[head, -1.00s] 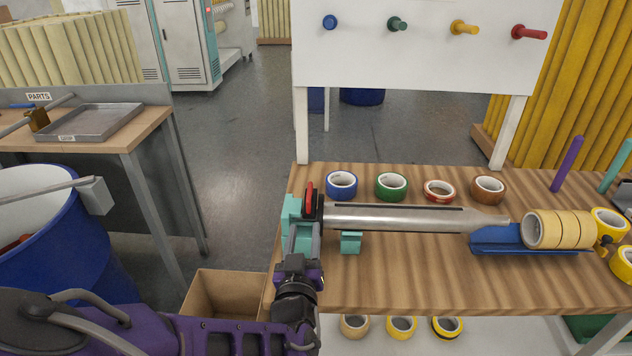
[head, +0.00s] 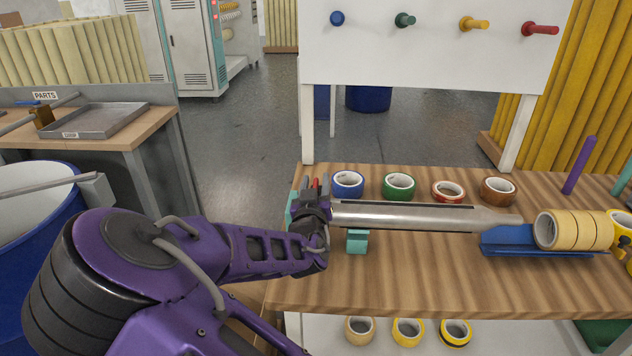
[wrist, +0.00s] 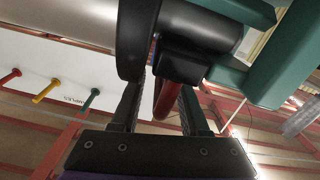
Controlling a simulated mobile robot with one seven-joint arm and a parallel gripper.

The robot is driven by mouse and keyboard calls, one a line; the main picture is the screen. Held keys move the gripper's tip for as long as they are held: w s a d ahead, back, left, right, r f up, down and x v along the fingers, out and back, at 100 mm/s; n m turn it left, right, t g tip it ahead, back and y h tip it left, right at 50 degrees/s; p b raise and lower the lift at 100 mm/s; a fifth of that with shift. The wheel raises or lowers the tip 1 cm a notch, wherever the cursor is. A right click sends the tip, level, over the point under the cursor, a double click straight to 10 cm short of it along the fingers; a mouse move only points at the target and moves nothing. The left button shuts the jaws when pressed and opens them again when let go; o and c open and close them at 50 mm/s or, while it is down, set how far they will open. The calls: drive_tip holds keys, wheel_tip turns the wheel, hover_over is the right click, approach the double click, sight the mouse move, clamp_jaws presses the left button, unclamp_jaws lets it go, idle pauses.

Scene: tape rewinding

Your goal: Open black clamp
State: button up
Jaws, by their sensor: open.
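The black clamp (wrist: 190,25) is at the left end of the silver shaft (head: 410,216), by the teal stand (head: 357,241). In the wrist view its red lever (wrist: 167,98) hangs between the two fingers of my gripper (wrist: 163,92). The fingers are apart on either side of the lever, and I cannot tell whether either touches it. In the head view my gripper (head: 314,189) covers most of the clamp, and only a bit of red shows there. The shaft (wrist: 60,20) also shows at the top left of the wrist view.
Blue (head: 347,184), green (head: 398,187), red-and-white (head: 448,191) and brown (head: 498,191) tape rolls lie behind the shaft. Tan rolls (head: 575,230) sit at its right end above a blue cradle (head: 535,243). The front of the wooden table (head: 420,285) is clear.

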drive_tip(key=shift+w, duration=0.55)
clamp_jaws()
drive_tip(key=shift+d, duration=0.1)
idle(1.0)
